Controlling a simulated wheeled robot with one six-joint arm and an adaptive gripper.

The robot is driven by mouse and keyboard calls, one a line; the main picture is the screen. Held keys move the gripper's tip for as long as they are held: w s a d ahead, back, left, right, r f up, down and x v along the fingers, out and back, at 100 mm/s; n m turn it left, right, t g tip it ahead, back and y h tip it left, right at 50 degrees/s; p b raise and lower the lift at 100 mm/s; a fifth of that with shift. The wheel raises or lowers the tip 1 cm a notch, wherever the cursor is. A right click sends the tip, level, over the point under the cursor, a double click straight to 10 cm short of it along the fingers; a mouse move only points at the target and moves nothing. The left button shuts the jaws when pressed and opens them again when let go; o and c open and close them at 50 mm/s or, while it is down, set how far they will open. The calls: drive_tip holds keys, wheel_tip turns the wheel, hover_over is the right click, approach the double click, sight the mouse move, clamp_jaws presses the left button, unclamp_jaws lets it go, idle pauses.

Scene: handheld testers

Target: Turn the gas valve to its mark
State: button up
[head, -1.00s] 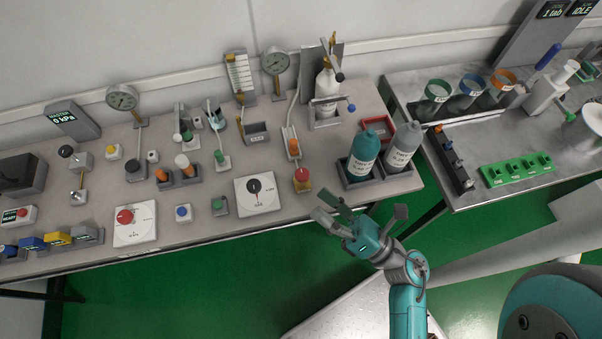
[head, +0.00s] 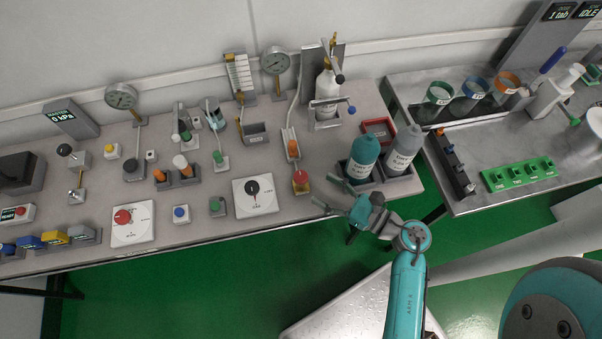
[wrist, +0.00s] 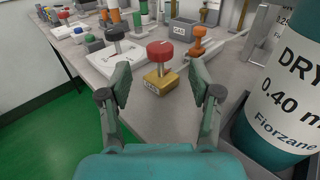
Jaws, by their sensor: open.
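A valve with a round red knob (head: 301,176) on a small brass-yellow block (head: 301,188) stands near the front edge of the bench, left of the bottle rack. In the wrist view the red knob (wrist: 160,50) has a pale line on its top. Its yellow block (wrist: 160,82) carries a small label too small to read surely. My gripper (head: 324,191) is open and empty at the bench's front edge, just right of the valve, its fingers pointing left at it. In the wrist view the valve shows ahead between the spread fingers (wrist: 159,78), apart from both.
A white dial plate with a black knob (head: 254,188) lies left of the valve. Open green floor lies before the bench.

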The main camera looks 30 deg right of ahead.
sight(307, 179)
drive_tip(key=shift+x, duration=3.85)
drive_tip(key=c, duration=1.1)
drive_tip(key=shift+c, duration=0.2)
